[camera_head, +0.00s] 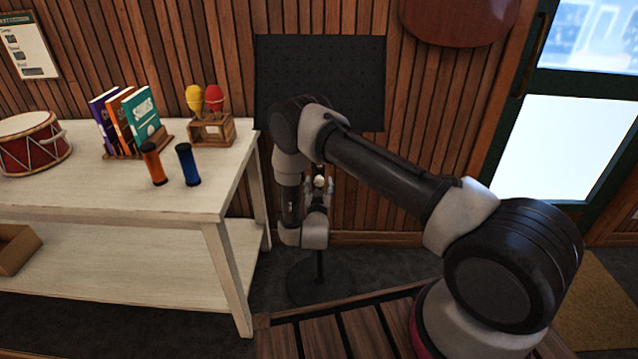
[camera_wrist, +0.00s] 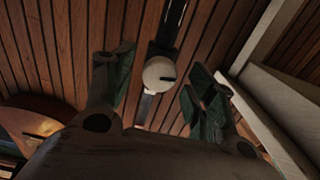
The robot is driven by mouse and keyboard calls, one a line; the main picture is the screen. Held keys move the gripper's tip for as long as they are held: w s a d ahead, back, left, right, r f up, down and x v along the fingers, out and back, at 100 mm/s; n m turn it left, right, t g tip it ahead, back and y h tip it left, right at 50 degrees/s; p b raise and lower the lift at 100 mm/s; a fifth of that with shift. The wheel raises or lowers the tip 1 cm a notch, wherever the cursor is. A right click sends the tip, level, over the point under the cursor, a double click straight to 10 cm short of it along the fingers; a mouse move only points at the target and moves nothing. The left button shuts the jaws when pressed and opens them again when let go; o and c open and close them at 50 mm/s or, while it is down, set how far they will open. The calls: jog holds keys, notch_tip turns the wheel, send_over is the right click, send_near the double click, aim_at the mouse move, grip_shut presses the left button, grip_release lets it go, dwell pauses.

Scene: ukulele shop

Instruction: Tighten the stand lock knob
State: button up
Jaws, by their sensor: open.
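The stand has a black perforated panel (camera_head: 320,75) at its top and a round dark base (camera_head: 305,283) on the floor; my arm hides much of its pole. The lock knob (camera_wrist: 159,74) is a pale round disc with a dark mark, set on the dark pole (camera_wrist: 170,28) in the wrist view. In the head view a small pale spot near my fingers may be the knob, but it is too small to be sure. My gripper (camera_wrist: 160,66) is open, its two green-padded fingers on either side of the knob in the picture, with visible gaps to both.
A white table (camera_head: 215,190) stands left of the stand, holding a drum (camera_head: 33,142), books (camera_head: 127,120), maracas (camera_head: 205,100) and two shakers (camera_head: 170,165). A slatted wooden surface (camera_head: 335,330) lies in front of the stand. A glass door (camera_head: 560,140) is at right.

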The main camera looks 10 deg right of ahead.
jog(key=shift+x, duration=1.2)
jog(key=shift+c, duration=0.4)
jog(key=c, duration=1)
jog(key=shift+o, duration=0.2)
